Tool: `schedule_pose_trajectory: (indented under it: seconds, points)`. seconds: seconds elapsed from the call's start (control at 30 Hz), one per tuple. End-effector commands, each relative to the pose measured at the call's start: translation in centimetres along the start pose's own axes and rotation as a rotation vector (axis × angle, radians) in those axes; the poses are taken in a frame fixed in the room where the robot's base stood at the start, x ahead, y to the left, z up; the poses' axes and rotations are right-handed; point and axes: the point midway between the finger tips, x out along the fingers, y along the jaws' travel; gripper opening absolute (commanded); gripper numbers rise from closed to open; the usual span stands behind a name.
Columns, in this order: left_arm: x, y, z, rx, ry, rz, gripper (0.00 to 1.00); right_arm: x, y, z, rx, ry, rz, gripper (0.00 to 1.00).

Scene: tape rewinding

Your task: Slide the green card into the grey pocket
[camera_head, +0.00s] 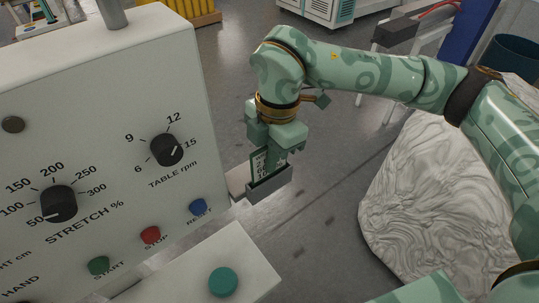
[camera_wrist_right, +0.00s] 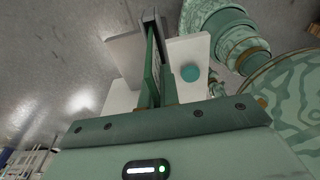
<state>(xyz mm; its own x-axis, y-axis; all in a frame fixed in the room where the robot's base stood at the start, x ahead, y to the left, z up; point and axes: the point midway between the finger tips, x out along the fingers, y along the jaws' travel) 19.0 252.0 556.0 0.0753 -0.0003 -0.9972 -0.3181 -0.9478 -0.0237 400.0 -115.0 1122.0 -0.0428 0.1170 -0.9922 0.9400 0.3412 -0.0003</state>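The green card (camera_head: 258,163), with a pale printed face, stands upright at the end of my right gripper (camera_head: 272,155). The gripper points down and its fingers are closed on the card. The grey pocket (camera_head: 270,186) is directly below, beside the white machine. Its front wall hides the card's lower edge, so the card looks at least partly inside; how deep, I cannot tell. In the right wrist view the green card (camera_wrist_right: 151,62) shows edge-on between the fingers, with the dark pocket (camera_wrist_right: 151,22) beyond it. My left gripper is not in view.
The white control panel (camera_head: 100,120) with knobs and coloured buttons fills the left. A white ledge with a teal button (camera_head: 223,281) sticks out below it. A crumpled pale sheet-like mass (camera_head: 425,195) lies at right. Open floor separates them.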

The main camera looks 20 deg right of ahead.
Motion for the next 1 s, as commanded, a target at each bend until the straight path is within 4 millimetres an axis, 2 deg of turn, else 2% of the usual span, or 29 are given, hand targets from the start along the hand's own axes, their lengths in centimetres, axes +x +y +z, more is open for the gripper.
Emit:
schedule_pose_trajectory:
  seconds: [0.77, 0.8, 0.87, 1.0]
  points:
    - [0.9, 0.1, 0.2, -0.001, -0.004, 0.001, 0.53, 1.4, 0.0, 0.2, 0.000, 0.000, 0.000, 0.00]
    - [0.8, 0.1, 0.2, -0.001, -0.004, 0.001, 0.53, 1.3, 0.0, 0.2, 0.000, 0.000, 0.000, 0.11]
    - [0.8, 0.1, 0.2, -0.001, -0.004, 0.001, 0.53, 1.3, 0.0, 0.2, 0.000, 0.000, 0.000, 0.28]
    - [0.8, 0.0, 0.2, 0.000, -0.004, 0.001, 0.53, 1.3, 0.0, 0.2, 0.000, 0.000, 0.000, 0.29]
